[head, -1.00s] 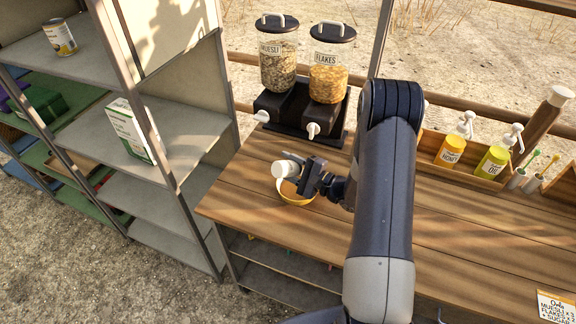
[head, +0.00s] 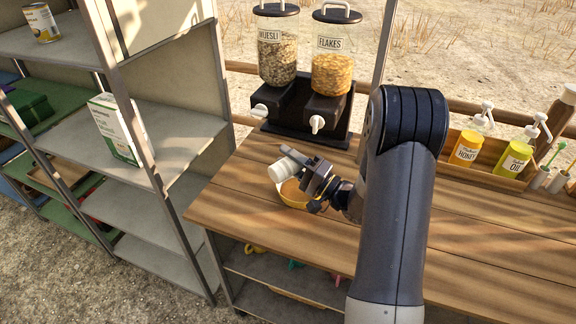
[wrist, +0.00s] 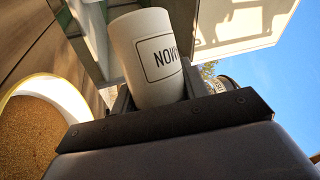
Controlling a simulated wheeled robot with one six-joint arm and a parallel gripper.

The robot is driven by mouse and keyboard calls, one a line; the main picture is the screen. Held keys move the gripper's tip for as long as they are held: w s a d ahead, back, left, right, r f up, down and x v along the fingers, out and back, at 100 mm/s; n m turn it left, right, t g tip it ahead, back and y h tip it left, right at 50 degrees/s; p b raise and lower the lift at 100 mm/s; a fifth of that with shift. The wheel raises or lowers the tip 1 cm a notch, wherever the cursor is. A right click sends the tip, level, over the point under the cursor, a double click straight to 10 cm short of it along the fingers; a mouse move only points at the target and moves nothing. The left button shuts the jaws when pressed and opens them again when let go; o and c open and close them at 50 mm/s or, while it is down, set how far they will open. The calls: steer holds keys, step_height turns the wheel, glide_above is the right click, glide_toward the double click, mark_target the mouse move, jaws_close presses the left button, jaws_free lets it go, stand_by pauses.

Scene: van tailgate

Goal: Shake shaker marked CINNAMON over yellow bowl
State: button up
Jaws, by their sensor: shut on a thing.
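My gripper (head: 303,171) is shut on a white shaker (head: 284,169) and holds it tipped over, roughly on its side, above the yellow bowl. In the wrist view the shaker (wrist: 152,58) shows part of a black-framed label with letters ending in "NOM" or similar; the rest is hidden. The yellow bowl (head: 292,201) stands on the wooden table, partly covered by the gripper and shaker. In the wrist view the bowl (wrist: 62,92) shows a pale rim and a brown, grainy content. I cannot see any powder falling.
MUESLI (head: 277,58) and FLAKES (head: 330,60) dispensers stand behind the bowl. Honey (head: 466,149) and oil (head: 514,158) pump bottles stand in a wooden box at right. A grey shelf (head: 170,185) stands close at left. The table (head: 300,235) in front is clear.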

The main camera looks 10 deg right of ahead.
mark_target(283, 161)
steer(key=a+n+g, duration=0.1)
steer(key=n, duration=0.1)
steer(key=s+r+n+b, duration=0.1)
steer(key=n, duration=0.1)
steer(key=a+n+g, duration=0.1)
steer(key=n, duration=0.1)
steer(key=shift+s+a+r+g, duration=0.15)
steer(key=shift+a+r+g, duration=0.15)
steer(key=shift+r, duration=0.05)
steer(key=r+n+p, duration=0.1)
steer(key=n, duration=0.1)
steer(key=a+r+n+g+h+p, duration=0.1)
steer(key=n, duration=0.1)
steer(key=s+a+r+n+h+p, duration=0.1)
steer(key=n, duration=0.1)
steer(key=shift+r+g, duration=0.3)
steer(key=shift+g, duration=0.1)
steer(key=shift+s+a+r+n+h+p, duration=0.1)
steer(key=shift+a+r+n+h+p, duration=0.15)
steer(key=shift+n+h+p, duration=0.3)
steer(key=shift+s+a+r+n+h+p, duration=0.15)
steer(key=shift+r+n+h+p, duration=0.1)
steer(key=shift+n+h, duration=0.35)
steer(key=shift+s+a+r+n+h+p, duration=0.1)
steer(key=shift+a+r+n+h+p, duration=0.2)
steer(key=shift+n, duration=0.45)
